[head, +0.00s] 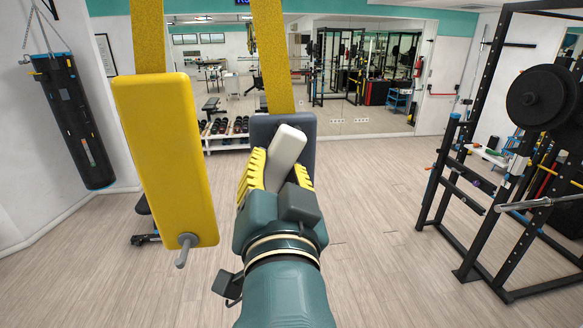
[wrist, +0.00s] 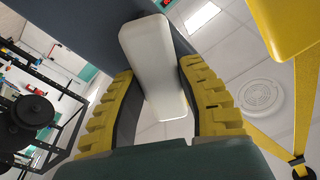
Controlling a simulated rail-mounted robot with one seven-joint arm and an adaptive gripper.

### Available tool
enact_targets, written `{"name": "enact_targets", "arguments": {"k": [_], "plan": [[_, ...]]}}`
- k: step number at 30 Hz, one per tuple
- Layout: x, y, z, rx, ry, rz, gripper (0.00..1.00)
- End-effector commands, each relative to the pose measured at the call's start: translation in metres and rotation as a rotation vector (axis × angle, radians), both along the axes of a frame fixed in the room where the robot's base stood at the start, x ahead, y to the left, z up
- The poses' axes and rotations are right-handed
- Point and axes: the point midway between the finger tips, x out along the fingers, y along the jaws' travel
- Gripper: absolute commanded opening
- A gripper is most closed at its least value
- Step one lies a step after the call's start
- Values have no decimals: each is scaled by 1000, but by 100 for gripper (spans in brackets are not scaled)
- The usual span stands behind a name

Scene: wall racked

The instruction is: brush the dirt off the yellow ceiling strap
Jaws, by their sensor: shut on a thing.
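Two yellow straps hang from above in the head view. The left strap (head: 148,38) ends in a large yellow padded block (head: 165,150) with a grey peg at its bottom. The right strap (head: 276,70) runs down to a dark grey block (head: 262,125). Both straps look speckled; I cannot make out separate dirt marks. My gripper (head: 277,170), with yellow ribbed fingers, is shut on a white rounded block (head: 287,147), in front of the grey block. The wrist view shows the white block (wrist: 155,65) between the fingers, overlapping the grey block (wrist: 80,30); I cannot tell whether they touch. No bristles show.
A black rack with weight plates (head: 540,97) stands at the right. A punching bag (head: 73,120) hangs at the far left. A low dumbbell shelf (head: 226,143) stands by the mirrored back wall. Wooden floor (head: 390,215) between my arm and the rack is clear.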

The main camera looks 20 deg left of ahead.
Motion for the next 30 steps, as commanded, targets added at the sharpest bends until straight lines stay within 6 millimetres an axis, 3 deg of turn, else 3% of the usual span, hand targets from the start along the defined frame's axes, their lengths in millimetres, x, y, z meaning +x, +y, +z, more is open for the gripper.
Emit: {"name": "enact_targets", "arguments": {"k": [6, 14, 30], "plan": [[-9, 16, 0, 1, -2, 1, 9], [-10, 17, 1, 1, -2, 0, 9], [-56, -8, -1, 2, -4, -1, 9]]}}
